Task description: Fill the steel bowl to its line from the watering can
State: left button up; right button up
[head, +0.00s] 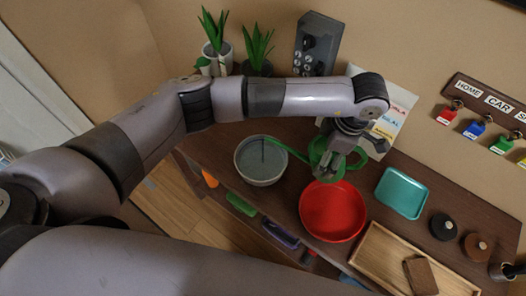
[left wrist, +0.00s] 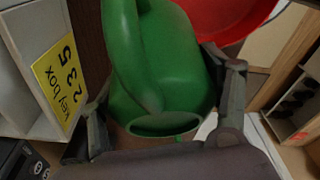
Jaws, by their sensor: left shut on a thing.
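The steel bowl (head: 252,175) stands on the brown shelf top, left of the red dish. The green watering can (head: 319,150) is in my left gripper (head: 340,158), its long spout reaching left over the bowl. A thin dark line runs down from the spout's tip into the bowl; it looks like a stream, but I cannot be sure. The bowl's inside looks grey; I cannot make out its line or level. In the left wrist view the fingers of my left gripper (left wrist: 165,105) are on both sides of the can (left wrist: 160,60). My right gripper is not in view.
A red round dish (head: 332,212) lies just below the can. A teal tray (head: 402,193), dark round lids (head: 442,226) and a wooden tray (head: 375,249) are to the right. Plants (head: 217,49) and a grey key box (head: 318,44) stand behind the bowl. Tagged hooks line the wall.

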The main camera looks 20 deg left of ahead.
pick_arm(q)
jog(key=shift+a, duration=0.1)
dwell(1.0)
jog(key=shift+h, duration=0.3)
jog(key=shift+p, duration=0.3)
dwell(1.4)
